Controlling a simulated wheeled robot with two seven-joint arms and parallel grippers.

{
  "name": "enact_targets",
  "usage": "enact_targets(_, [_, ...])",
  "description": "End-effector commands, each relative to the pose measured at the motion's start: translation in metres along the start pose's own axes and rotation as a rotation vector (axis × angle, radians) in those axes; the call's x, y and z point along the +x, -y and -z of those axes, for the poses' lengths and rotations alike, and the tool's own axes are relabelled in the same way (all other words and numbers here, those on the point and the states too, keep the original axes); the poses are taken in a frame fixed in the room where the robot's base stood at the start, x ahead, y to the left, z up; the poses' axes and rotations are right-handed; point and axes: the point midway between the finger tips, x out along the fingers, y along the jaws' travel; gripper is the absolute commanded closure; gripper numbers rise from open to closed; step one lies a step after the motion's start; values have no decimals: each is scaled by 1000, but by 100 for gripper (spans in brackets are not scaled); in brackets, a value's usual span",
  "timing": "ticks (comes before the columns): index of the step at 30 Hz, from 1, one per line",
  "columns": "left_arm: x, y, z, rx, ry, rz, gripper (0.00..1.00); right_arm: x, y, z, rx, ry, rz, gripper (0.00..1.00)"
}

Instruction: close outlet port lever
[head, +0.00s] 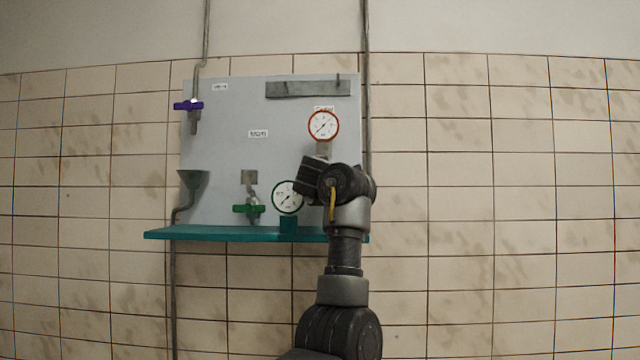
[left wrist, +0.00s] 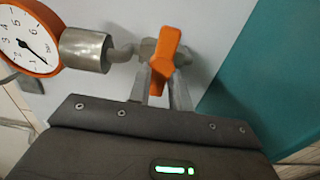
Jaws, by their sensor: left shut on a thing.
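An orange lever (left wrist: 166,55) sits on a grey valve on the panel in the left wrist view. It lies roughly crosswise to the short pipe that leads left to a metal cylinder (left wrist: 86,49) by an orange-rimmed gauge (left wrist: 25,40). My left gripper (left wrist: 161,78) has its two fingers on either side of the lever's lower end, shut on it. In the head view my left arm rises in front of the panel's right side and hides the orange lever and the fingertips. The orange-rimmed gauge (head: 323,126) shows just above my wrist. My right gripper is not in view.
The grey panel (head: 225,150) carries a purple lever (head: 188,105), a green lever (head: 249,209), a green-rimmed gauge (head: 287,197) and a funnel (head: 193,180). A teal shelf (head: 200,233) juts out below. The tiled wall to the right is clear.

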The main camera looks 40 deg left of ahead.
Motion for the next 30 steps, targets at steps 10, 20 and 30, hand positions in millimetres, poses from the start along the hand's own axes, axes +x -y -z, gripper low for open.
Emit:
enact_targets(10, [0, 1, 0, -17, 0, 1, 100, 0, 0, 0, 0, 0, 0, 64])
enact_targets(20, [0, 1, 0, -15, 0, 1, 58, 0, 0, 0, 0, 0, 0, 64])
enact_targets(30, [-4, 1, 0, -15, 0, 0, 58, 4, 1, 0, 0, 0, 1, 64])
